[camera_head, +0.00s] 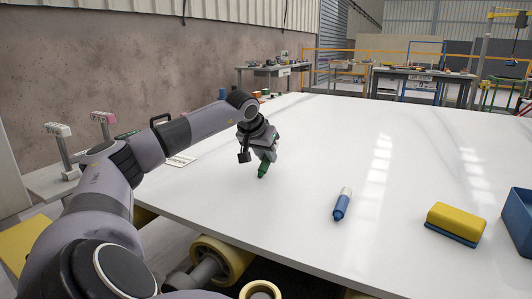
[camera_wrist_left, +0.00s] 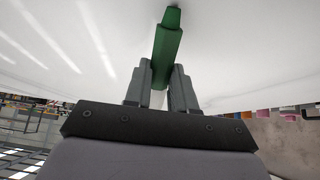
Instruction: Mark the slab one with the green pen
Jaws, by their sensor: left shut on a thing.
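The slab (camera_head: 330,150) is a wide, glossy white surface that fills the middle of the head view. It also shows as the white plane in the left wrist view (camera_wrist_left: 250,60). My left gripper (camera_head: 264,158) is over the left part of the slab and is shut on the green pen (camera_head: 263,169). In the left wrist view the green pen (camera_wrist_left: 168,42) sticks out past the fingers, its narrow tip toward the slab. Whether the tip touches the slab I cannot tell. No mark is visible on the slab. My right gripper is not in view.
A blue pen with a white end (camera_head: 342,205) lies on the slab right of my gripper. A yellow and blue eraser-like block (camera_head: 455,223) and a blue container (camera_head: 518,215) are farther right. The slab's far middle is clear. Workbenches (camera_head: 420,80) stand behind.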

